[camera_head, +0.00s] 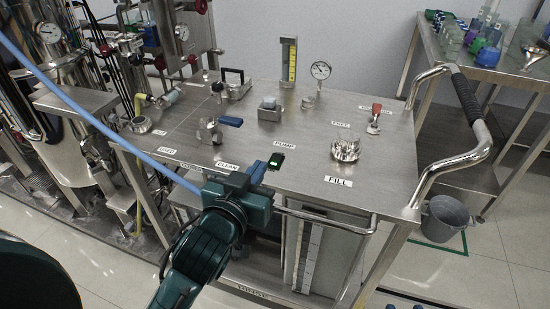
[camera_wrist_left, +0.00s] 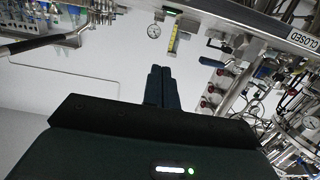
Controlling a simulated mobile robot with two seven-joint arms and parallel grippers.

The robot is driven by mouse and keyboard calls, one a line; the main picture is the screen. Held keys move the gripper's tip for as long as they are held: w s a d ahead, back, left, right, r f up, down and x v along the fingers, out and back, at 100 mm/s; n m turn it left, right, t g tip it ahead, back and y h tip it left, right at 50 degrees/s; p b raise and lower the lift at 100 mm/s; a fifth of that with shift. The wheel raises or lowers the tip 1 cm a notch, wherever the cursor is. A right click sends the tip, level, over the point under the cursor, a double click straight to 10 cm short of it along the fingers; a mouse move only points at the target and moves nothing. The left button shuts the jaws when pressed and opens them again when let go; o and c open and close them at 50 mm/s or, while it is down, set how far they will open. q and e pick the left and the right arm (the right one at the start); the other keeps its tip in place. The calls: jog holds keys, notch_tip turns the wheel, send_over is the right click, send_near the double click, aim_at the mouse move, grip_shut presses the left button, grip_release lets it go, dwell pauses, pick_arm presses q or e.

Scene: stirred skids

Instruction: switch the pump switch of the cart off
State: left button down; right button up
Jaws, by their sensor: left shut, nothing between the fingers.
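The cart (camera_head: 300,175) has a steel top with labelled fittings. A small box-shaped switch (camera_head: 268,108) stands behind the PUMP label (camera_head: 284,145); its rocker position is too small to read. My left gripper (camera_head: 258,170) is over the cart's front edge, nearer than the switch and apart from it. In the left wrist view its two fingers (camera_wrist_left: 162,88) are together with nothing between them. The switch cannot be made out clearly in that view. My right gripper is not in view.
A blue-handled valve (camera_head: 228,121) stands left of the switch. Behind are a yellow sight gauge (camera_head: 289,62) and a dial gauge (camera_head: 320,70). A red-topped valve (camera_head: 376,112) and a round fitting (camera_head: 345,150) are to the right. A pushing handle (camera_head: 470,110) bounds the right side.

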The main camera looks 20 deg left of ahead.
pick_arm(q)
send_over(275, 165)
jog(key=s, duration=0.1)
jog(key=shift+s+f+b, duration=0.15)
jog(key=shift+f+b, duration=0.15)
jog(key=shift+f, duration=0.3)
jog(key=f, duration=0.2)
jog(key=w+f+b, duration=0.1)
jog(key=f, duration=0.1)
jog(key=shift+w+f, duration=0.15)
jog(key=shift+f, duration=0.05)
jog(key=shift+r, duration=0.1)
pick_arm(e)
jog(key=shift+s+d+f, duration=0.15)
